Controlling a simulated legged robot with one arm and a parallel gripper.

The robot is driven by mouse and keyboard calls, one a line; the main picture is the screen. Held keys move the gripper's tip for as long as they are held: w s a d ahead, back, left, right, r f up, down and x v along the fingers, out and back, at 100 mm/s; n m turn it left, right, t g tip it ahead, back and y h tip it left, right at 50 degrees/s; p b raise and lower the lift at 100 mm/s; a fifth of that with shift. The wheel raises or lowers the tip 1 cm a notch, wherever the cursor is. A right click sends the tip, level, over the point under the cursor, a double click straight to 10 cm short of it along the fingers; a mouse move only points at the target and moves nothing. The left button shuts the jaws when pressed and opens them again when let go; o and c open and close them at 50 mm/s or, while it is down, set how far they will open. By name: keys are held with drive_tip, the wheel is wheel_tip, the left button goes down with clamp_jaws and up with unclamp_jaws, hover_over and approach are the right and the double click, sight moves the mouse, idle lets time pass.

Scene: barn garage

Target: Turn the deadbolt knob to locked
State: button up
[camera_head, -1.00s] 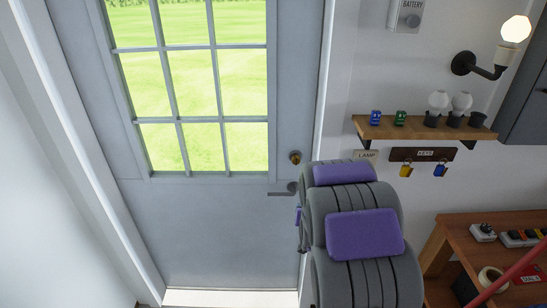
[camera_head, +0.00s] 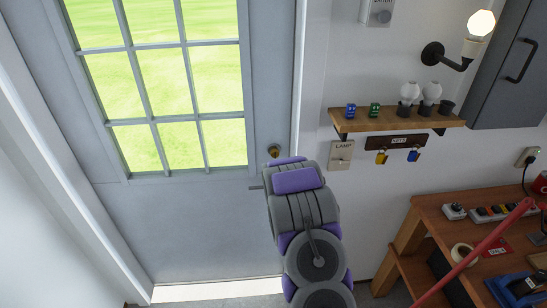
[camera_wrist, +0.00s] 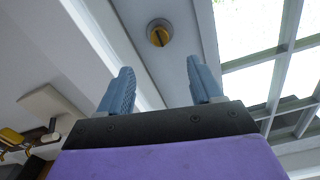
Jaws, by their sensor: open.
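The deadbolt knob (camera_head: 274,151) is a small brass-coloured piece on the right side of the grey door (camera_head: 200,225), just above the end of my arm in the head view. In the wrist view the deadbolt knob (camera_wrist: 159,34) shows a yellow thumb-turn in a dark round plate. My gripper (camera_wrist: 158,80) is open and empty, with its two blue fingers spread. The knob appears beyond the fingertips, between their lines, and nothing touches it. In the head view my arm hides the fingers and most of the door handle.
A wooden shelf (camera_head: 400,122) with bulbs and small blue and green items is on the wall to the right. Below it are a lamp switch (camera_head: 341,154) and a key rack (camera_head: 398,141). A workbench (camera_head: 430,215) stands at the lower right. The floor before the door looks clear.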

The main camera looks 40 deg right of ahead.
sight(275, 156)
drive_tip(key=x, duration=1.4)
drive_tip(key=shift+d, duration=0.15)
drive_tip(key=c, duration=1.1)
